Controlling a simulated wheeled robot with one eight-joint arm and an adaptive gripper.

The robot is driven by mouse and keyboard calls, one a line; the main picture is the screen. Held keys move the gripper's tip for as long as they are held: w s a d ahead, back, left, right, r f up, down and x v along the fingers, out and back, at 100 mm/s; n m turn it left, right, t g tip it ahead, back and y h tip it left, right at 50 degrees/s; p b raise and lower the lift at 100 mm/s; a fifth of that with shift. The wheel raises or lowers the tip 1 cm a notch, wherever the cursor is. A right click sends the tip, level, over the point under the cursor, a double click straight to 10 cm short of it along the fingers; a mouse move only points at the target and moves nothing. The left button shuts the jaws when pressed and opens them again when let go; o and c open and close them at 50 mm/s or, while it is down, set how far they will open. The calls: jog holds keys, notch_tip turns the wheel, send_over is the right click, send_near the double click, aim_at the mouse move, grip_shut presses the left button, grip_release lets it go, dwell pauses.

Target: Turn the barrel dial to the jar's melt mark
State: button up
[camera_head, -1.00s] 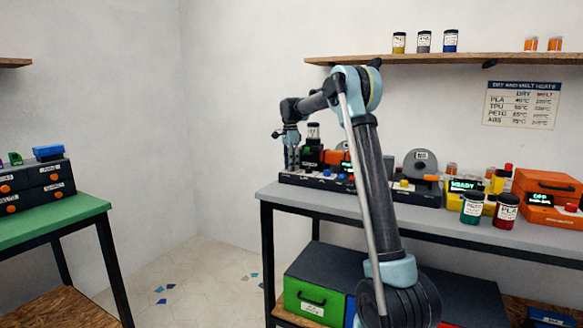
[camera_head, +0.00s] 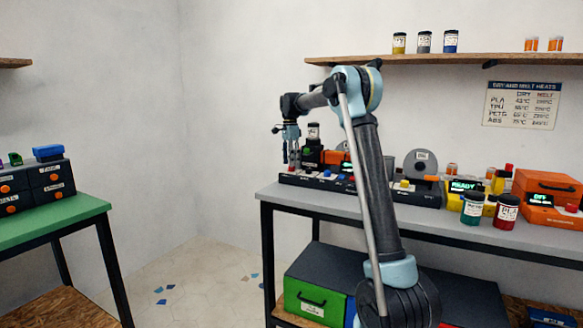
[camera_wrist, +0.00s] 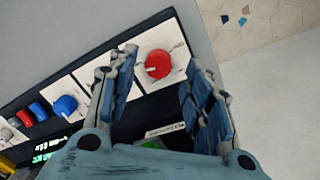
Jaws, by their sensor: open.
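My gripper (camera_head: 291,164) points down over the left end of the bench and is open. In the wrist view its two fingers (camera_wrist: 164,82) stand either side of a round red dial (camera_wrist: 157,64) on a white plate with tick marks, apart from it. I cannot read the tick labels or tell for certain that this is the barrel dial. A blue dial (camera_wrist: 64,105) sits on another plate of the same dark panel. A jar with a white label (camera_head: 313,131) stands above the machine beside the gripper; its writing is too small to read.
A wall chart of dry and melt heats (camera_head: 521,104) hangs at the right. A teal jar (camera_head: 471,210) and a red PLA jar (camera_head: 505,213) stand on the grey bench (camera_head: 440,216). An orange box (camera_head: 545,187) is at the right end. Floor left of the bench is clear.

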notch_tip(320, 180, up, 10)
jog(key=shift+w+a+f, duration=0.15)
jog(key=shift+w+f, duration=0.05)
jog(key=shift+w, duration=0.2)
jog(key=s+d+f+n+t, duration=0.1)
jog(key=s+d+n, duration=0.1)
jog(key=s+d, duration=0.55)
jog(key=s+d+f+n, duration=0.15)
jog(key=s+d, duration=0.35)
jog(key=s, duration=0.6)
jog(key=s+d+f+n+t, duration=0.1)
jog(key=s+d+n, duration=0.2)
jog(key=s+d, duration=0.5)
jog(key=s+d+f+n, duration=0.3)
jog(key=s+f, duration=0.9)
jog(key=s, duration=0.2)
jog(key=s+d+f+n+t, duration=0.1)
jog(key=s+d+f+n, duration=0.2)
jog(key=s+f, duration=1)
jog(key=shift+s+d+f, duration=0.2)
jog(key=shift+s+f, duration=0.05)
jog(key=shift+s, duration=0.3)
